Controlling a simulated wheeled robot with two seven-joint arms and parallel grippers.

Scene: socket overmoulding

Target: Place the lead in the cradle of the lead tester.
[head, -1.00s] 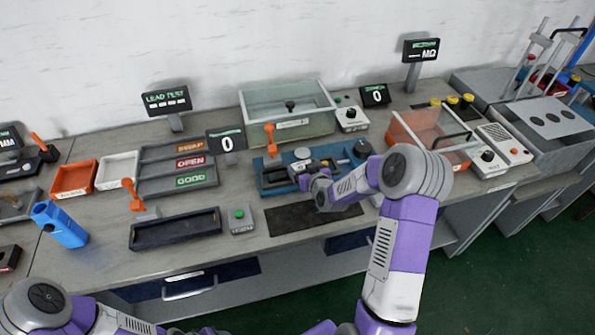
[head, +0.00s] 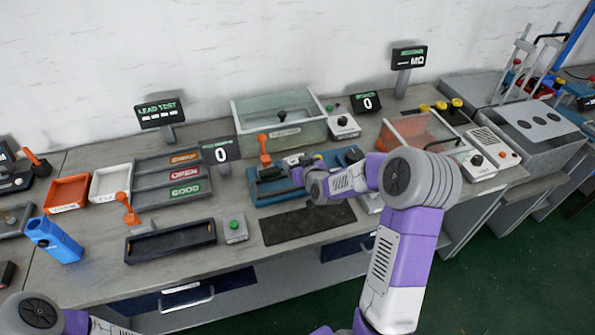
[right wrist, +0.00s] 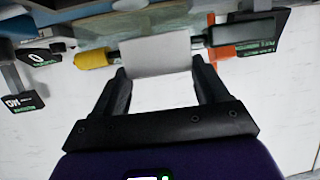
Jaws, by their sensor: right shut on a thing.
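My right gripper (right wrist: 160,80) is shut on the lead, seen in the right wrist view as a pale grey body (right wrist: 157,56) with a yellow piece at its left and a dark cylinder at its right. In the head view the right gripper (head: 298,170) is over the blue fixture (head: 265,193); the wrist hides much of the lead. What seems to be the lead tester's cradle is a long dark trough (head: 165,245), left of the gripper, with an orange lever (head: 127,208) behind it. The trough looks empty. My left gripper is out of view.
A green-button box (head: 236,230) stands right of the trough. The LEAD TEST display (head: 158,113) and a labelled rack (head: 150,178) are behind. A dark mat (head: 305,224) lies bare in front of the blue fixture. A blue holder (head: 55,240) stands at left.

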